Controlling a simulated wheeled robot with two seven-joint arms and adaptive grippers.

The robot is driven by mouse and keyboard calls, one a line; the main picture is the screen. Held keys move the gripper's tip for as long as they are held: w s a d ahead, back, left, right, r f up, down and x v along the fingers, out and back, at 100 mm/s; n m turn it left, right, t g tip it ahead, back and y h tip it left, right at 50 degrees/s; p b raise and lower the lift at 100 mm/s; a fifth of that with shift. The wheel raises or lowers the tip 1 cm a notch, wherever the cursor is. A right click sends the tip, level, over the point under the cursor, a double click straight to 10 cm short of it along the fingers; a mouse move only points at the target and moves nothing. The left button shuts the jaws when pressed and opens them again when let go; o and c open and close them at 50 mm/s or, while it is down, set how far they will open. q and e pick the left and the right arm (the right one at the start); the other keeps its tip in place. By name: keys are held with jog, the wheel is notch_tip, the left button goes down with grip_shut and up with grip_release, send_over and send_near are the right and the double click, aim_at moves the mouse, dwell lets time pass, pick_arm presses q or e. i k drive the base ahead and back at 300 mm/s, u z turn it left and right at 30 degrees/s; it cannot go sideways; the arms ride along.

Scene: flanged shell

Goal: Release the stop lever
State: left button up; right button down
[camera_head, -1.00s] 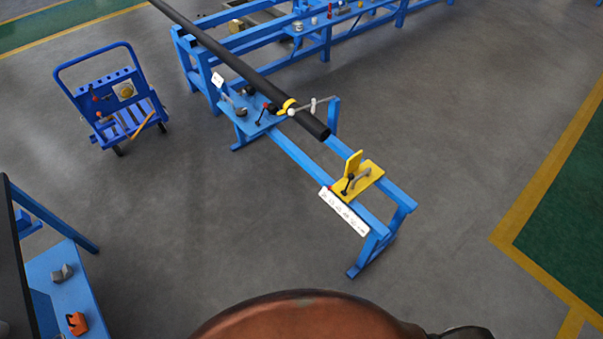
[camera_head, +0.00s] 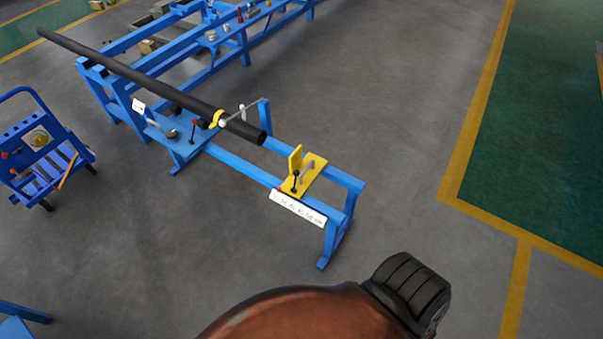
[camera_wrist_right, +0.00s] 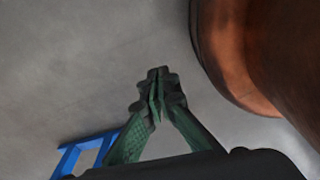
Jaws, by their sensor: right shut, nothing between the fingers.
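The stop is a yellow plate (camera_head: 304,175) with an upright yellow block (camera_head: 295,158), clamped on the blue rail stand. A lever with a black knob (camera_head: 295,174) stands up on the plate, beside a grey bent handle (camera_head: 307,167). My right gripper (camera_wrist_right: 157,93) shows only in the right wrist view. Its green fingers are together with nothing between them, above bare grey floor, and the lever is not seen in that view. My left gripper is not in view.
A long black pipe (camera_head: 140,75) lies along the stand, its end short of the stop. A white scale strip (camera_head: 298,208) is on the rail (camera_head: 240,165). A blue cart (camera_head: 42,150) is at left. A blue frame (camera_wrist_right: 85,150) shows in the wrist view. Floor right of the stand is clear.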

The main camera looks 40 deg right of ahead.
aim_at(296, 172)
jog(key=i, duration=0.9)
jog(key=z, duration=1.95)
